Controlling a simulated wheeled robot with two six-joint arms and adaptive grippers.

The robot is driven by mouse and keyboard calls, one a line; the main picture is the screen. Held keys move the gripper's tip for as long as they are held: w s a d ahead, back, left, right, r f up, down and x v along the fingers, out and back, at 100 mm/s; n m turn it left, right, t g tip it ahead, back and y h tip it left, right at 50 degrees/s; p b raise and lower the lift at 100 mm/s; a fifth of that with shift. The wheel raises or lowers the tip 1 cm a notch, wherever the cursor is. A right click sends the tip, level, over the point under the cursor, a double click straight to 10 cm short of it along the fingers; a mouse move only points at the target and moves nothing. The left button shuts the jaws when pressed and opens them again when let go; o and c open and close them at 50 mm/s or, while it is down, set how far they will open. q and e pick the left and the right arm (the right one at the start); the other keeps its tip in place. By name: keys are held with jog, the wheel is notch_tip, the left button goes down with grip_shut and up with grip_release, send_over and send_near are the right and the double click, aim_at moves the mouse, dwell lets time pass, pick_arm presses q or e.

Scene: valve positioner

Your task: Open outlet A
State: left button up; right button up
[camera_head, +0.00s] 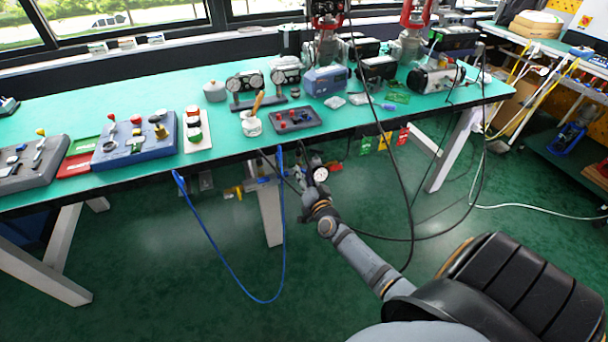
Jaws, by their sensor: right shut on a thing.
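A valve assembly with a round white gauge (320,174) is mounted below the front edge of the green table. My right gripper (311,192) is at this assembly, just below and left of the gauge, and shut on a small part of it. The gripper hides that part, so I cannot tell its exact shape. A small red piece (334,165) shows right of the gauge. A yellow fitting (233,191) sticks out further left under the edge. I cannot read any label for outlet A. My left gripper is not in view.
The green table (240,155) carries control panels, gauges and boxes. A blue hose (216,264) hangs in a loop left of my right arm. Dark cables (408,185) hang close to its right. Green and red tags (366,146) hang under the edge. The green floor is open in front.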

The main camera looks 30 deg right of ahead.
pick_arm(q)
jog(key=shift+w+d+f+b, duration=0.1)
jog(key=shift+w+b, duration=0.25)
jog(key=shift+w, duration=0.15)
pick_arm(e)
jog(key=m, duration=1)
jog(key=shift+f, duration=0.15)
jog(key=shift+m, duration=0.3)
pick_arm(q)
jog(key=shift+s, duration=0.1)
pick_arm(e)
jog(key=o, duration=0.9)
jog(key=v, duration=1.2)
